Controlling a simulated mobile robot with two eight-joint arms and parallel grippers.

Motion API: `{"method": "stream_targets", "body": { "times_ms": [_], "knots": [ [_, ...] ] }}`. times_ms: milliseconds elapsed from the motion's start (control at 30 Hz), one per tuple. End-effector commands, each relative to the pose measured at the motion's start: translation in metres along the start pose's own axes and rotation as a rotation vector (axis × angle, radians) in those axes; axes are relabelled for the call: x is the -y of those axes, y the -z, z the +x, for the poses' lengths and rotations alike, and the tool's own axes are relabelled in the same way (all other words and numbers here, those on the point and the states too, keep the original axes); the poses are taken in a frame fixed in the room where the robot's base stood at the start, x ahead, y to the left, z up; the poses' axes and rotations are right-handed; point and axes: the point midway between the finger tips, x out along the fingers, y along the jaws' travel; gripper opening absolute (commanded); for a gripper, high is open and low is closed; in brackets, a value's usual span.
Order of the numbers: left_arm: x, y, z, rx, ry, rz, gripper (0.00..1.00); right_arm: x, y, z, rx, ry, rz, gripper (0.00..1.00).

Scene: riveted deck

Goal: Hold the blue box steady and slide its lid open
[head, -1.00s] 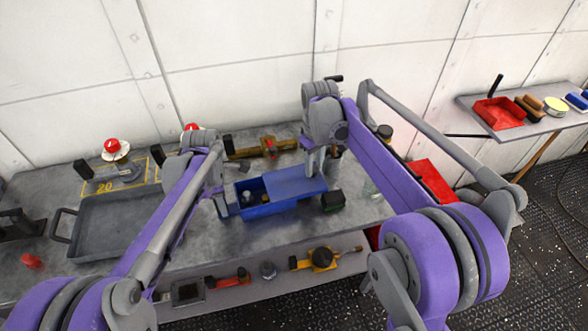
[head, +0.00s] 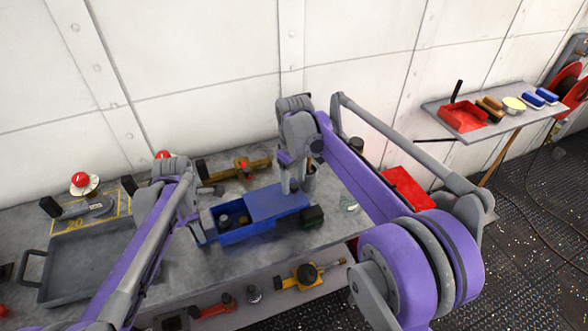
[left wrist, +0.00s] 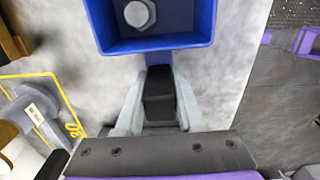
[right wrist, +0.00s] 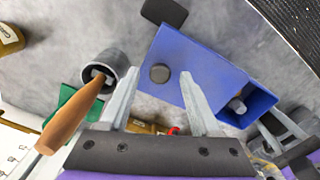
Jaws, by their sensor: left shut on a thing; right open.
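The blue box (head: 235,236) stands on the grey bench in the head view. Its flat blue lid (head: 277,202) covers the right part, and the left part is open with dark pieces inside. A bolt (left wrist: 139,14) shows inside it in the left wrist view. My left gripper (head: 199,232) is shut on the black handle (left wrist: 158,92) at the box's left end. My right gripper (right wrist: 160,77) is open above the lid. Its fingers are on either side of the lid's round dark knob (right wrist: 159,73); I cannot tell whether they touch it.
A black block (head: 312,216) is at the box's right end. A grey cup with a wooden-handled tool (right wrist: 107,70) stands close behind the box. A grey tray (head: 85,262) lies at left. A yellow-brown tool (head: 235,169) lies behind, and a red tray (head: 408,188) at right.

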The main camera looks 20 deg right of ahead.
Motion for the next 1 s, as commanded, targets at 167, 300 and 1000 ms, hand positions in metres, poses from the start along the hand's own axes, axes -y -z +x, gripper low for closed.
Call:
{"method": "stream_targets", "body": {
  "times_ms": [167,300,1000],
  "knots": [
    [0.000,0.000,0.000,-0.001,0.000,-0.001,0.00,0.000,0.000,-0.032,0.000,0.000,0.000,0.64],
    [0.000,0.000,0.000,-0.001,0.000,-0.001,0.00,0.000,0.000,-0.063,0.000,0.000,0.000,0.64],
    [0.000,0.000,0.000,0.000,0.000,0.000,0.00,0.000,0.000,-0.114,0.000,0.000,0.000,0.64]
  ]
}}
